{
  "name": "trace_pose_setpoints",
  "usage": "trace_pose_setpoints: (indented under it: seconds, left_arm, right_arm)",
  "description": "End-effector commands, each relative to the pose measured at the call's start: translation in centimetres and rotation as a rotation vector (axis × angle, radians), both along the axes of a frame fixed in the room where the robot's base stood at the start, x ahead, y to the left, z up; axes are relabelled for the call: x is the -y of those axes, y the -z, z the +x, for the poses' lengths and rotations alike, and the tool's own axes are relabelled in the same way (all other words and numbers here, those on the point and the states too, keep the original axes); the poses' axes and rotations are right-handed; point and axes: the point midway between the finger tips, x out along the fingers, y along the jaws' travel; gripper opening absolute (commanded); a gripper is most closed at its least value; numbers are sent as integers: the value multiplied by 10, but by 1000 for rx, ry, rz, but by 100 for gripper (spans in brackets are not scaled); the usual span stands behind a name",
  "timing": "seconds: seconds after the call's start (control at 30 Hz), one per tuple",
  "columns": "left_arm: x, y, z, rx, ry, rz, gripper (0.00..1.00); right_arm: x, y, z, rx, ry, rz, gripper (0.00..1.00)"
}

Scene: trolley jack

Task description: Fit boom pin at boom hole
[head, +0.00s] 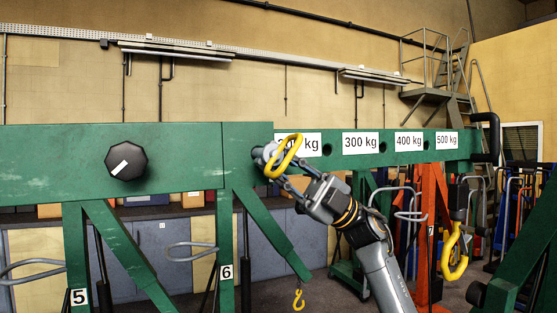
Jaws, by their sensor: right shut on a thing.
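The green boom (190,160) runs across the view, with dark round holes beside its weight labels. The boom pin (290,151) shows as a yellow loop handle. My right gripper (273,158) is shut on the pin, in front of the boom at the left edge of the first, partly covered label. The pin's shank is hidden, and so is any hole behind the gripper, so I cannot tell whether the pin is in a hole. The boom hole (327,151) left of the 300 kg label is open to view and empty. My left gripper is not in view.
A black knob (126,161) sits on the boom at the left. A small yellow hook (298,299) hangs low in the middle. A larger yellow hook (455,254) hangs at the right near an orange stand (428,222). Grey cabinets (180,258) stand behind.

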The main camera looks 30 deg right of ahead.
Motion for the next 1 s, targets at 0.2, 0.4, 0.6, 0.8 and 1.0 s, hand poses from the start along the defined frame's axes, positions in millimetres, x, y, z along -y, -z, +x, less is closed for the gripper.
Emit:
trace_pose_setpoints:
  seconds: [0.2,0.4,0.6,0.8,1.0]
  left_arm:
    - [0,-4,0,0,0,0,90]
    - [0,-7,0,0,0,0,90]
    - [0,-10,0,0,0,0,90]
    - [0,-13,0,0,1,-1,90]
    - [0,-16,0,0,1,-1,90]
  right_arm:
    - [1,-2,5,2,0,2,0]
    - [1,-2,10,2,0,2,0]
    - [1,-2,15,1,-1,3,0]
    - [1,-2,20,1,-2,3,0]
    - [2,-2,25,1,-2,2,0]
